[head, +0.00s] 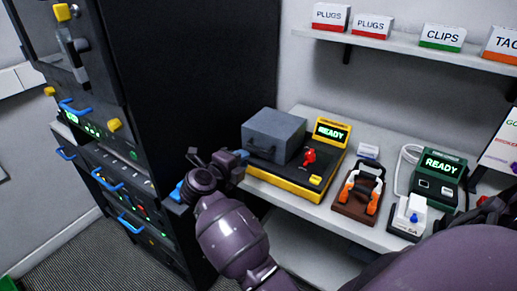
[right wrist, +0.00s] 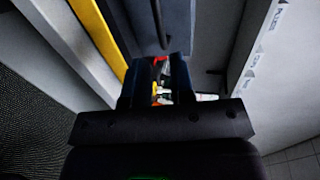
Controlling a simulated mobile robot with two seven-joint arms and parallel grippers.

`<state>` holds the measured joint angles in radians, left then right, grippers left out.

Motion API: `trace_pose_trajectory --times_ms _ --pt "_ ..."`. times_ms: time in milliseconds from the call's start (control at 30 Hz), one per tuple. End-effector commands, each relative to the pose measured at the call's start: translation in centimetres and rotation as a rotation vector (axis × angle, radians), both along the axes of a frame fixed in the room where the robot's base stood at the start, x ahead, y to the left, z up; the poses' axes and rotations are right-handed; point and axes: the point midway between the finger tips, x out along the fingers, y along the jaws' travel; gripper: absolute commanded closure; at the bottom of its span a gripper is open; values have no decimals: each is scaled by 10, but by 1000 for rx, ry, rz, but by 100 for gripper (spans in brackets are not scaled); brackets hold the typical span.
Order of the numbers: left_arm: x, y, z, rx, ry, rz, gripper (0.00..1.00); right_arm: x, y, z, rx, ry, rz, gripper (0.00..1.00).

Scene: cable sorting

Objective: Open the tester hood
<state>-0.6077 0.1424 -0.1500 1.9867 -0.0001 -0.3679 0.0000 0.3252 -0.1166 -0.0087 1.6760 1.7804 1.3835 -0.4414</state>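The tester (head: 290,183) is a black and yellow unit with a lit READY display and a red lever, standing on the shelf in the head view. Its grey box-shaped hood (head: 275,128) sits down over the left part of the base. In the right wrist view the hood (right wrist: 178,25) is at the top, with a dark bar handle (right wrist: 158,25) on it. My right gripper (head: 239,155) is just left of the hood's front. In the right wrist view its fingers (right wrist: 158,85) are apart, with the handle beyond them. I cannot tell whether they touch it. My left gripper is out of view.
A tall black cabinet (head: 190,75) with blue handles stands left of the tester. To the tester's right are a brown holder with orange-handled pliers (head: 359,190) and a green READY device (head: 438,180). Labelled boxes (head: 371,26) stand on the upper shelf.

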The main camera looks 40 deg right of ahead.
Motion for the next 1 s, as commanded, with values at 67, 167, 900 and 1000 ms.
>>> trace_pose_trajectory --times_ms 67,167,900,1000 --pt "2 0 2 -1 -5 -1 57 5 -13 -2 -5 -1 -2 78" --pt "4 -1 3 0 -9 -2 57 11 -28 -6 -6 0 -1 78" --pt "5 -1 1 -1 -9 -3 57 34 -83 -19 -2 -2 1 78" --pt "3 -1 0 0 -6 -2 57 34 -83 -19 -3 -3 1 79"
